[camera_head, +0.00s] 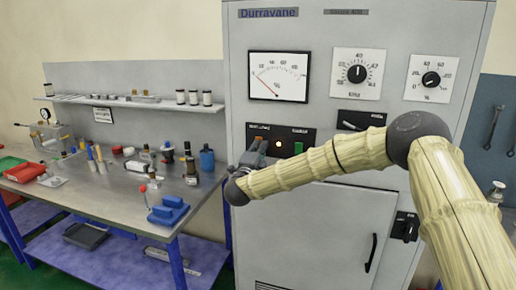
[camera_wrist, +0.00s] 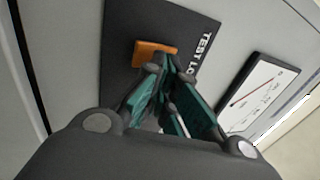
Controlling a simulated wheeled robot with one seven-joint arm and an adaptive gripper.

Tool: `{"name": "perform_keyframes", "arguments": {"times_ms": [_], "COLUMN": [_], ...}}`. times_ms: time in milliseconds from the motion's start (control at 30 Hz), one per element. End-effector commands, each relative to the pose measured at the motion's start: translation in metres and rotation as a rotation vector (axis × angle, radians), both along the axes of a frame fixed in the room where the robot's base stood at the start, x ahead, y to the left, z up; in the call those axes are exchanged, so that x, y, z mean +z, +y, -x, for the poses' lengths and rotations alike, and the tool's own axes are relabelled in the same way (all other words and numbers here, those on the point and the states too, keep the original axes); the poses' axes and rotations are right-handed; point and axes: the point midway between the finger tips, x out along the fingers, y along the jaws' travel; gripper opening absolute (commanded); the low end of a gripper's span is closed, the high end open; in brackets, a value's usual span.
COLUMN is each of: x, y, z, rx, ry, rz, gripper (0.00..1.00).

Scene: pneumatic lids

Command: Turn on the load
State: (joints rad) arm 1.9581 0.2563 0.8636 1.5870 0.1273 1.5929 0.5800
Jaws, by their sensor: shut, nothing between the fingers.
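The test load panel (camera_wrist: 128,25) is a dark plate on the cabinet front, lettered "TEST LO…" in the wrist view, the rest hidden. An orange switch piece (camera_wrist: 155,50) stands out from it. My gripper (camera_wrist: 175,76) is shut and empty, its fingertips close beside the orange piece; I cannot tell whether they touch. In the head view my gripper (camera_head: 256,153) is in front of the panel's left part and hides the switch there.
The grey cabinet (camera_head: 300,225) carries a dial meter (camera_head: 278,76), also in the wrist view (camera_wrist: 258,94), and two round knobs (camera_head: 357,74) (camera_head: 431,79). A cluttered workbench (camera_head: 110,205) stands at left. My arm crosses the cabinet front.

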Motion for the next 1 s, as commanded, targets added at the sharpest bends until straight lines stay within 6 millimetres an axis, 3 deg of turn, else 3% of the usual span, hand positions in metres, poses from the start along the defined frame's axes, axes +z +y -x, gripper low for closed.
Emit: {"name": "perform_keyframes", "arguments": {"times_ms": [200,600,800,1000], "x": [-0.004,-0.005,-0.003,-0.003], "y": [0.014,0.049,0.053,0.054], "z": [0.023,0.091,0.11,0.115], "rx": [0.003,0.014,0.01,0.009], "ry": [-0.001,-0.001,-0.001,0.0], "rz": [0.0,0.001,0.001,0.0], "gripper": [0.0,0.0,0.0,0.0]}}
